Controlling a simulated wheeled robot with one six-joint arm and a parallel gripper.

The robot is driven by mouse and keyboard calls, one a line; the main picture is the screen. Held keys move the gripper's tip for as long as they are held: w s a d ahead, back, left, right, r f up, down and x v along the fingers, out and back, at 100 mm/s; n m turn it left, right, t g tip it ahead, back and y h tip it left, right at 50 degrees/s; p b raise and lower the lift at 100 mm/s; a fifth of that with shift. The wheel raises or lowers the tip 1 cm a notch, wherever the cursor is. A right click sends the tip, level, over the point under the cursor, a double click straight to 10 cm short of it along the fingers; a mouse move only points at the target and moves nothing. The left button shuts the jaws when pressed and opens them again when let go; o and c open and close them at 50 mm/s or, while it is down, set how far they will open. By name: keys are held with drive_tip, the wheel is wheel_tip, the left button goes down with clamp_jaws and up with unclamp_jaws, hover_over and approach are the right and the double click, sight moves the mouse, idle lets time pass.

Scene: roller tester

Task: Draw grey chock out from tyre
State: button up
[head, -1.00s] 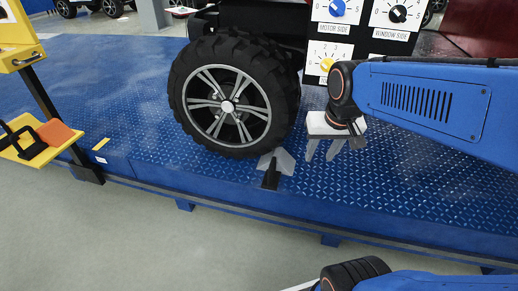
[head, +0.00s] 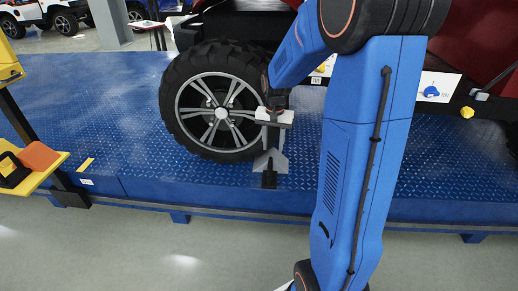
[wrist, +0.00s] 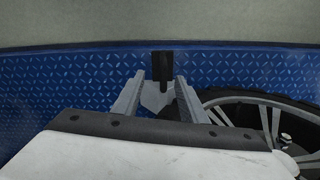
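The grey chock (head: 279,162) sits on the blue deck at the lower right of the tyre (head: 177,125). Its black handle (head: 269,180) points toward the deck's near edge. My gripper (head: 273,146) hangs fingers down just above and behind the chock, beside the tyre. In the wrist view the chock (wrist: 157,98) and its black handle (wrist: 162,66) lie between the spread fingers of my gripper (wrist: 159,85). The fingers look open, with gaps to the chock. Whether the fingertips are level with it, I cannot tell. The tyre (wrist: 215,98) is right of the fingers there.
The blue patterned deck (head: 110,115) has free room left of the tyre and in front of the chock. A yellow stand (head: 35,180) with an orange block (head: 39,155) is at left. A dark red vehicle body (head: 455,40) stands behind my arm.

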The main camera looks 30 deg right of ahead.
sight(269, 177)
drive_tip(key=f, duration=0.6)
drive_tip(key=w+f, duration=0.1)
drive_tip(key=f, duration=1.2)
drive_tip(key=shift+w+a, duration=0.15)
drive_tip(key=shift+w, duration=0.1)
drive_tip(key=shift+c, duration=0.6)
clamp_jaws()
drive_tip(key=c, duration=0.5)
unclamp_jaws()
clamp_jaws()
